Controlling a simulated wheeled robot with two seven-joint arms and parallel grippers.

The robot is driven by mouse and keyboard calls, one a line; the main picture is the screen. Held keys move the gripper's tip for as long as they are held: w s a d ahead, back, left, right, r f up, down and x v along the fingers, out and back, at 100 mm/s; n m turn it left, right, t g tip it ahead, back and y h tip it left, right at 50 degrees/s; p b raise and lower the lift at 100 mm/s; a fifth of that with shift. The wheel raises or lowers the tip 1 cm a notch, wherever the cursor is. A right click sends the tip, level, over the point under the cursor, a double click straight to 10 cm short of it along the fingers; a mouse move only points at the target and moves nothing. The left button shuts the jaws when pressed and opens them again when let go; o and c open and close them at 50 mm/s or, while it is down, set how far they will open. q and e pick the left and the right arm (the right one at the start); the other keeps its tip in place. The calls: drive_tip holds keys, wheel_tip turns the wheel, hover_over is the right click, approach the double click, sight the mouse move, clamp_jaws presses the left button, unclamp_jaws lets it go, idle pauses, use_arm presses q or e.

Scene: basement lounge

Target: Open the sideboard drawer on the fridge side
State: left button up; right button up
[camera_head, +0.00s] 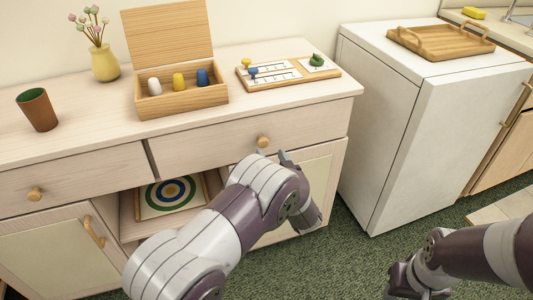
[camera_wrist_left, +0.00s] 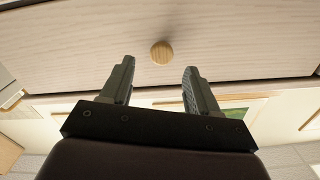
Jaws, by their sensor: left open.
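The pale wood sideboard (camera_head: 60,147) has two drawers side by side. The fridge-side drawer (camera_head: 205,151) is the right one and looks shut. Its round wooden knob (camera_head: 263,141) shows just beyond my left fingertips. My left gripper (camera_head: 276,156) is in front of this drawer, partly hidden by my own wrist. In the left wrist view the jaws (camera_wrist_left: 157,80) are open and empty. The knob (camera_wrist_left: 161,52) lies ahead of the tips, between their lines, apart from both fingers. My right gripper (camera_head: 402,283) is low at the right, its fingers unclear.
A white fridge (camera_head: 390,120) stands right of the sideboard, with a wooden tray (camera_head: 440,52) on it. On the sideboard are a cup (camera_head: 38,110), a vase (camera_head: 104,63), an open wooden box (camera_head: 182,104) and a game board (camera_head: 290,82). Green carpet (camera_head: 350,255) lies open in front.

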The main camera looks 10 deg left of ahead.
sight(264, 144)
use_arm(q)
drive_tip(key=x, duration=0.4)
drive_tip(key=shift+a+b, duration=0.2)
drive_tip(key=shift+b, duration=0.2)
drive_tip(key=shift+w+a, duration=0.1)
drive_tip(key=shift+w, duration=0.2)
drive_tip(key=shift+r, duration=0.1)
drive_tip(key=shift+c, duration=0.3)
clamp_jaws()
drive_tip(key=shift+s, duration=0.1)
